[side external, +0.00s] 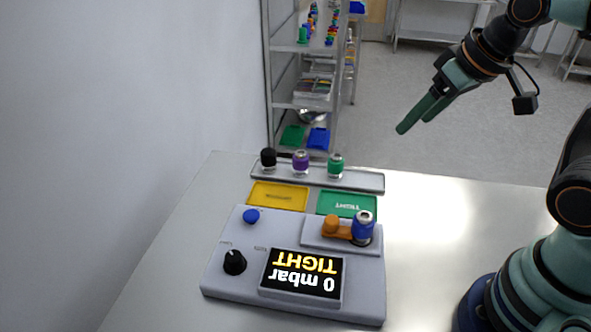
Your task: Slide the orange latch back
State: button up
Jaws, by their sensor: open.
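The orange latch (335,228) lies on the raised block at the back right of a grey tester (235,285). Its right end reaches up to a blue bottle-like part (362,226) with a silvery top, which stands upright on the same block. I cannot tell whether the latch touches the blue part. The tester's screen (301,274) reads "0 mbar TIGHT", upside down in this view. My gripper (412,121) is open and empty, high up to the right and well apart from the tester. Its two green fingers point down to the left.
Behind the tester lie a yellow tray (278,207) and a green tray (347,214). A grey rack (350,179) behind them holds black, purple and green parts. The tester has a blue button (251,216) and a black knob (234,262).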

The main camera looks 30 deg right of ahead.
jog(key=shift+c, duration=0.4)
jog(key=g, duration=0.6)
send_over(332, 220)
notch_tip(332, 220, down, 6)
jog(key=f, duration=0.1)
notch_tip(332, 220, down, 12)
jog(key=shift+r, duration=0.2)
grip_shut()
